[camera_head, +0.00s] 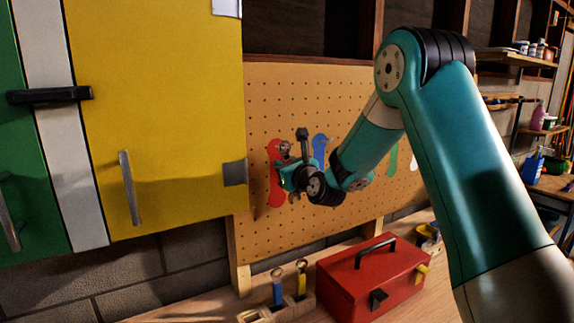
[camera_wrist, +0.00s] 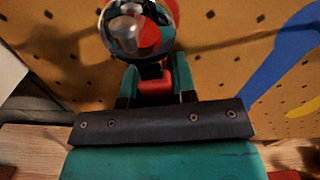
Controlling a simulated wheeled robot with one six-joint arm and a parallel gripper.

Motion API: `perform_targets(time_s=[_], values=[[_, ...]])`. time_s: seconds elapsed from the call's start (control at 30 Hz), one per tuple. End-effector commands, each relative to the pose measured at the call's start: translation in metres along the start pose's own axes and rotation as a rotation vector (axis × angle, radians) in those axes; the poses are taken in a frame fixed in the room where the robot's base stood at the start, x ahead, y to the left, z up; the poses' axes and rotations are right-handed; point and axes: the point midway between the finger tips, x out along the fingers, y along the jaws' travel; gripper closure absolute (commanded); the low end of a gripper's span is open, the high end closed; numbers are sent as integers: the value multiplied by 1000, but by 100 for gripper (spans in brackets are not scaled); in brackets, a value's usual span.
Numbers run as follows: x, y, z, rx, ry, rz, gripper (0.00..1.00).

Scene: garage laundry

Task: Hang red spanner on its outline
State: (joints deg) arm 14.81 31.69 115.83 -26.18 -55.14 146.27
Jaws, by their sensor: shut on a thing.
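My gripper (camera_head: 285,172) is in front of the left part of the pegboard (camera_head: 268,92). In the wrist view my gripper (camera_wrist: 155,84) is shut on the red handle of the red spanner (camera_wrist: 154,87). A shiny rounded metal part (camera_wrist: 128,32) shows just beyond the jaws, with red around it; it seems to be the spanner's head. The red outline (camera_head: 273,190) is on the board directly behind my gripper, partly covered by it. I cannot tell whether the spanner touches the board or a peg.
A blue outline (camera_head: 320,148) is right of the red one. A yellow cabinet (camera_head: 170,90) juts out at left. Below, a red toolbox (camera_head: 345,285) and a wooden rack (camera_head: 265,314) with blue-handled (camera_head: 277,292) and yellow-handled (camera_head: 301,284) tools stand on the bench.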

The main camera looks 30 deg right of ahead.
Motion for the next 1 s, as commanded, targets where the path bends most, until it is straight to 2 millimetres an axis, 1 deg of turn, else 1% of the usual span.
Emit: perform_targets(time_s=[0.03,0.33,0.37,0.4,0.43,0.53,0.57,0.6,0.63,0.77,0.87,1.0], values=[[2,2,-7,-5,12,5,100],[2,2,-7,-7,13,6,100],[2,2,-7,-7,13,6,73],[2,2,-7,-8,13,6,63],[2,2,-7,-8,13,6,56],[2,2,-7,-8,13,6,55],[1,2,-7,-8,13,6,48],[0,3,-8,-7,13,7,45],[-2,3,-8,-7,13,8,45],[-19,4,-10,-4,11,7,45],[-42,0,-10,-3,7,0,45],[-80,-2,-9,-4,3,-6,45]])
